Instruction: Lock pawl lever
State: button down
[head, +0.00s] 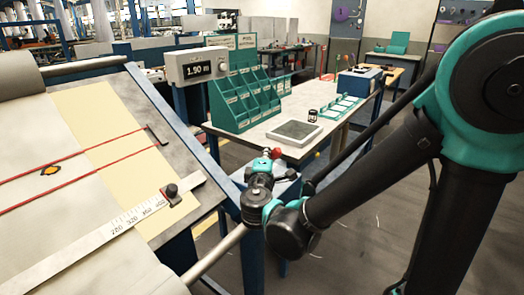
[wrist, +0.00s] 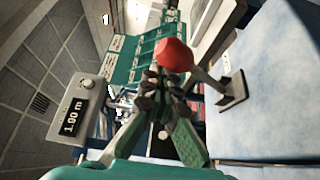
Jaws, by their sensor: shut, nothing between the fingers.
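The pawl lever's red knob (wrist: 174,55) is large in the wrist view, just beyond my fingertips. A grey arm (wrist: 208,82) runs from near the knob to a bracket (wrist: 233,90) at the right. My gripper (wrist: 160,88) is shut and empty, its dark fingertips close to the knob; I cannot tell whether they touch it. In the head view the red knob (head: 276,153) shows just beyond my gripper (head: 264,162), which hides most of the lever and its mount.
The sloped table (head: 195,160) with cloth, red cords and a ruler (head: 130,215) lies left. A metal roller (head: 215,250) runs beneath my wrist. Behind stand a display box (head: 195,67) reading 1.90 m, a green bin rack (head: 243,95) and a bench (head: 262,130). Floor at right is open.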

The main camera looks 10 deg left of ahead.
jog(key=shift+s+d+f, duration=0.15)
jog(key=shift+d+f, duration=0.1)
jog(key=shift+d, duration=0.2)
dwell(0.3)
